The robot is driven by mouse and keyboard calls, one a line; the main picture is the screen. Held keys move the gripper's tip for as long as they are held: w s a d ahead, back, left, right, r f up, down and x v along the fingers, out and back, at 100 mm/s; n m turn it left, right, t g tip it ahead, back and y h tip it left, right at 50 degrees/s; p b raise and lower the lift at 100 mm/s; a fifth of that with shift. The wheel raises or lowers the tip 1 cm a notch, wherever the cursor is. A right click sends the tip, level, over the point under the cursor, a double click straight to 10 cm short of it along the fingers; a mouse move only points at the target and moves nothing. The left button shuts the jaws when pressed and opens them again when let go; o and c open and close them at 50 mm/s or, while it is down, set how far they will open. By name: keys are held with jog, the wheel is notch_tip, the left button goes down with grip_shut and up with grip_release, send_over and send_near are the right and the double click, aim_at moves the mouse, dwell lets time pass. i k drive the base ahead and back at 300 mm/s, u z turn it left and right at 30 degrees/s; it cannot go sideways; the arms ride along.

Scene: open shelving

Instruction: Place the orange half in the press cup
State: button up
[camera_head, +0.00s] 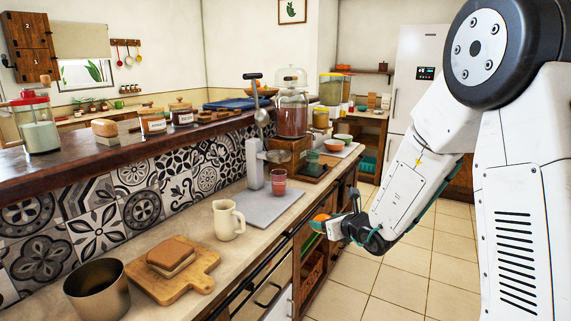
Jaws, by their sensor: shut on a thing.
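An orange half (320,218) shows at the end of my gripper (328,222), which is shut on it. The gripper is in front of the counter's front edge, low and to the right of the press. The juice press (255,150) stands on the counter, with a grey upright body, a lever with a black handle at the top and an arm reaching right. Its cup (273,156) is small and hard to make out at this distance. A glass with red contents (278,182) stands below the cup. The gripper is well apart from the press.
A cream pitcher (228,220), a cutting board (198,280) with bread and a metal pot (97,291) stand on the near counter. A grey mat (262,208) lies under the press. A tiled raised ledge (140,205) runs behind. Bowls (334,145) stand farther back. The floor at right is clear.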

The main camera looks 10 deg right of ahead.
aim_at(278, 155)
jog(key=z, duration=1.55)
jog(key=i, duration=0.8)
jog(key=u, duration=0.85)
